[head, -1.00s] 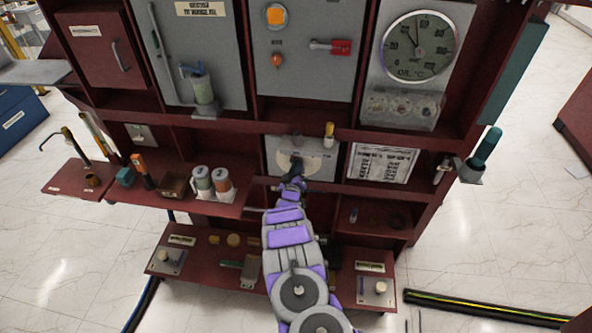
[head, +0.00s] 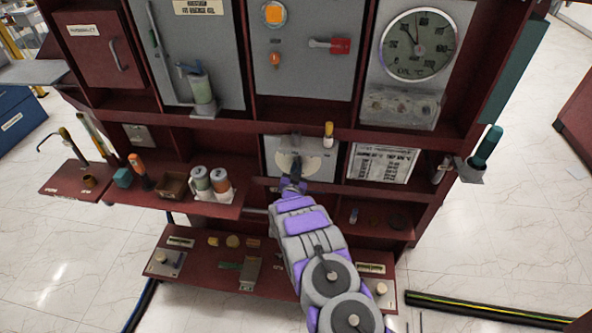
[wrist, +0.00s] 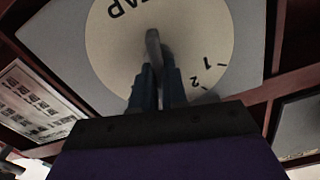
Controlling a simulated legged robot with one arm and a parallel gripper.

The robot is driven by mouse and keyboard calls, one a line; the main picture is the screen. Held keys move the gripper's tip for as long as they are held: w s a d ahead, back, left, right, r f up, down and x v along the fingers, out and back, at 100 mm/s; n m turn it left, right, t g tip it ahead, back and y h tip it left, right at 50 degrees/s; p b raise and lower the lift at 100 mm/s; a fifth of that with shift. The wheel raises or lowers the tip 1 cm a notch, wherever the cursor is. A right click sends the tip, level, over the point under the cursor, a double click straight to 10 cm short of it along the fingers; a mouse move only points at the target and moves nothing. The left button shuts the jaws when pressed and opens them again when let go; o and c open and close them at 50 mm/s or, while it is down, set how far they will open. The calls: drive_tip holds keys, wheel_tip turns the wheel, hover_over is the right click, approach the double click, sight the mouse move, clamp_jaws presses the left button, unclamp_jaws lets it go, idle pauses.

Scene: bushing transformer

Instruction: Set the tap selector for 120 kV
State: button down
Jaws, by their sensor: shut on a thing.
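The tap selector is a pale round dial on a grey plate (head: 322,160) in the middle of the red-brown cabinet. In the wrist view the dial (wrist: 195,30) shows the letters "AP" and the numbers 1 and 2, with 2 lower and nearer my gripper. The dial's grey handle (wrist: 153,45) stands at its middle. My gripper (wrist: 157,80) is shut on the handle, and its fingers hide part of the handle and the lower dial. In the head view my gripper (head: 294,183) reaches the dial from below. The other dial numbers are hidden or unreadable.
A printed chart (head: 382,163) is right of the dial; its text is too small to read. A round gauge (head: 417,45) is above right. Shelves with cups (head: 220,183) and tools lie left and below.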

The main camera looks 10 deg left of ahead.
drive_tip(key=shift+s+f+m, duration=0.1)
drive_tip(key=shift+f+m, duration=0.15)
drive_tip(key=shift+m, duration=1.35)
drive_tip(key=c, duration=1.4)
unclamp_jaws()
drive_tip(key=shift+a+f, duration=0.1)
drive_tip(key=shift+c, duration=0.2)
drive_tip(key=shift+o, duration=1.4)
drive_tip(key=shift+r, duration=0.2)
drive_tip(key=s+p, duration=0.3)
drive_tip(key=s, duration=1.4)
drive_tip(key=shift+a, duration=0.3)
